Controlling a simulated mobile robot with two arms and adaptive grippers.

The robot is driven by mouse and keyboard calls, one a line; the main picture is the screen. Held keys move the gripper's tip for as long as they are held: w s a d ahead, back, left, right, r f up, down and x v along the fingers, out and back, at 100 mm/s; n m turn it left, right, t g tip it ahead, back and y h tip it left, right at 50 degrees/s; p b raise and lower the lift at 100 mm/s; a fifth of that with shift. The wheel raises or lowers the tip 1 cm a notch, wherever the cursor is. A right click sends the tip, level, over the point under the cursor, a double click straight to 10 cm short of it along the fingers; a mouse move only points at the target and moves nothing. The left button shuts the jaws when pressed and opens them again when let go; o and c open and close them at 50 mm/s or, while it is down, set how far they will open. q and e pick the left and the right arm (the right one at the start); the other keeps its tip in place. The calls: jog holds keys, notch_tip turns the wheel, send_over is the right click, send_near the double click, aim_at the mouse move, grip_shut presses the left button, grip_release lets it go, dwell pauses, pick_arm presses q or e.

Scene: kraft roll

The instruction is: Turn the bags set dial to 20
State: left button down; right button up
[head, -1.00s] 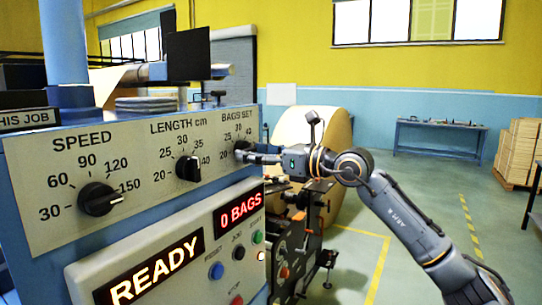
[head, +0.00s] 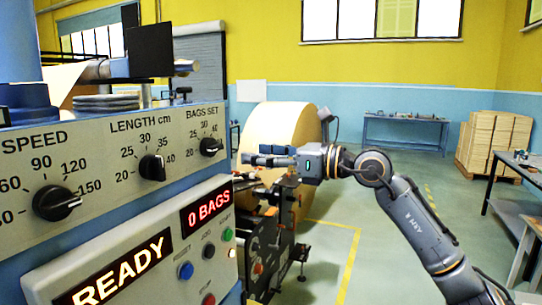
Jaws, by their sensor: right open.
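The bags set dial (head: 210,147) is a black knob at the right end of the grey control panel (head: 100,160), with numbers from 20 upward around it. Its white mark seems to lie on the right side of the knob, but it is too small to read surely. My right gripper (head: 248,159) is open and empty to the right of the dial, with its fingers pointing left and a visible gap between them and the knob. My left gripper is out of view.
The length dial (head: 152,167) and speed dial (head: 56,203) sit left on the same panel. Below are a READY display (head: 122,268), a 0 BAGS display (head: 206,213) and several buttons. A large kraft roll (head: 275,135) stands behind my gripper.

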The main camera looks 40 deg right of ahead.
jog(key=shift+v, duration=1.05)
